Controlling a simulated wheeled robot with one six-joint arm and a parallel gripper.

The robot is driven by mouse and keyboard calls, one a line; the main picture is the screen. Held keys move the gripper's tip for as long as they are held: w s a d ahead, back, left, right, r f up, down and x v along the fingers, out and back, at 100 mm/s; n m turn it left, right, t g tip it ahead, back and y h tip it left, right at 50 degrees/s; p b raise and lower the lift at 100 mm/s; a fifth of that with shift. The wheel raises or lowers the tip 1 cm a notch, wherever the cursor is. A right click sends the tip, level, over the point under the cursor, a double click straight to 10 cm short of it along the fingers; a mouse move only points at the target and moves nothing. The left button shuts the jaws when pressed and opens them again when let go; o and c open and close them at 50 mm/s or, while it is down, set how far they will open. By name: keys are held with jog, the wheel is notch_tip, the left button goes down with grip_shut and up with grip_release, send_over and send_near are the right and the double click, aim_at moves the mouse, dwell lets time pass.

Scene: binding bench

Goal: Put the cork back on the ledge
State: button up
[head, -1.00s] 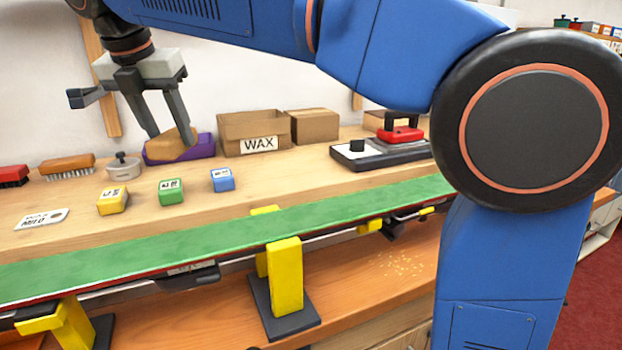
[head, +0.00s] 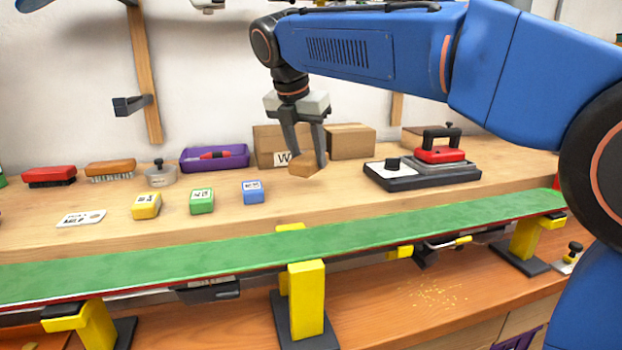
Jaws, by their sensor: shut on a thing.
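The cork (head: 305,168) is a brown block held between the fingertips of my gripper (head: 308,158). My gripper points down and is shut on it. The cork is in front of the cardboard WAX box, over the light wooden ledge (head: 350,205). It looks clear of the ledge, but I cannot tell by how much. The purple tray (head: 240,163) to the left holds a red tool (head: 216,155) and no cork.
Yellow (head: 146,207), green (head: 202,201) and blue (head: 253,192) wax blocks stand left of the cork. The long green-based board (head: 400,228) runs in front. Bare ledge lies below the cork.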

aim_at(307, 175)
jog(key=shift+a+f, duration=0.1)
jog(key=shift+f, duration=2.55)
jog(key=shift+f, duration=0.15)
jog(key=o, duration=1)
jog(key=v, duration=1.2)
jog(key=shift+s, duration=0.15)
